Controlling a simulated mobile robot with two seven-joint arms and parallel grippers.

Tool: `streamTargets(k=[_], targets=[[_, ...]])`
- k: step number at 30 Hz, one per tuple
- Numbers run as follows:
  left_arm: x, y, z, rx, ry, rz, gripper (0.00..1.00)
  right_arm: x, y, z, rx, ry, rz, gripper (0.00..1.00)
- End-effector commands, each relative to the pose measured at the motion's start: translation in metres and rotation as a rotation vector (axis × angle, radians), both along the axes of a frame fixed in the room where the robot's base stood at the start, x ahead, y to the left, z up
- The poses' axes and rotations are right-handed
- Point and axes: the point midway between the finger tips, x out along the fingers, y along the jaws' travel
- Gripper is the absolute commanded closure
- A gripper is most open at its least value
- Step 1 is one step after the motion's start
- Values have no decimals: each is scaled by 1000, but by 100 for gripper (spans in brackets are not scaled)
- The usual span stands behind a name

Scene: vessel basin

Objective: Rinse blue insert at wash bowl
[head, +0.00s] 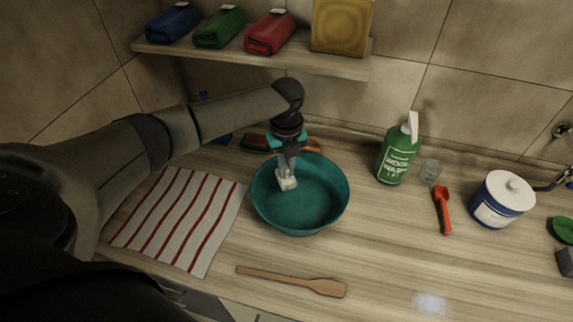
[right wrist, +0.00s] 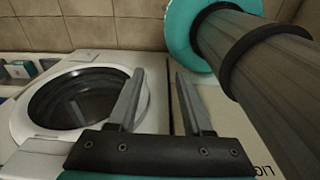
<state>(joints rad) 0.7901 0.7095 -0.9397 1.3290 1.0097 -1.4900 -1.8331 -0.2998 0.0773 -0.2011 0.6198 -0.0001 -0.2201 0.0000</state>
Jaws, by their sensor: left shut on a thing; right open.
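The teal wash bowl (head: 331,205) stands on the wooden counter. My left gripper (head: 287,178) points down into the bowl from its back left part. It is shut on a small pale piece (head: 288,184) just inside the bowl; no blue shows on this piece, so I cannot tell if it is the blue insert. Water in the bowl cannot be made out. My right gripper (right wrist: 158,95) is open and empty in the right wrist view, in front of a white washing machine (right wrist: 110,72).
A striped cloth (head: 180,220) lies left of the bowl, a wooden spatula (head: 292,281) in front. A shelf (head: 340,62) hangs behind. Blue things are partly hidden behind my left arm.

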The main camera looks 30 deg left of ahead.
Motion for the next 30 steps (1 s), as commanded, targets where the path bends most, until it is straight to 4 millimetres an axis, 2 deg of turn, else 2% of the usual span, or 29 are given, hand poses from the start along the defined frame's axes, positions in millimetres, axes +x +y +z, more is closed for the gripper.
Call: streamTargets(k=[1,3,24,30], targets=[[0,0,-10,0,0,0,100,0,0,-11,0,1,0,50],[0,0,-17,0,0,0,100,0,0,-18,0,1,0,50],[0,0,-84,1,1,0,100,-1,-2,-87,-3,0,-1,50],[0,0,-97,1,1,0,100,-1,-2,-101,-3,0,-1,50]])
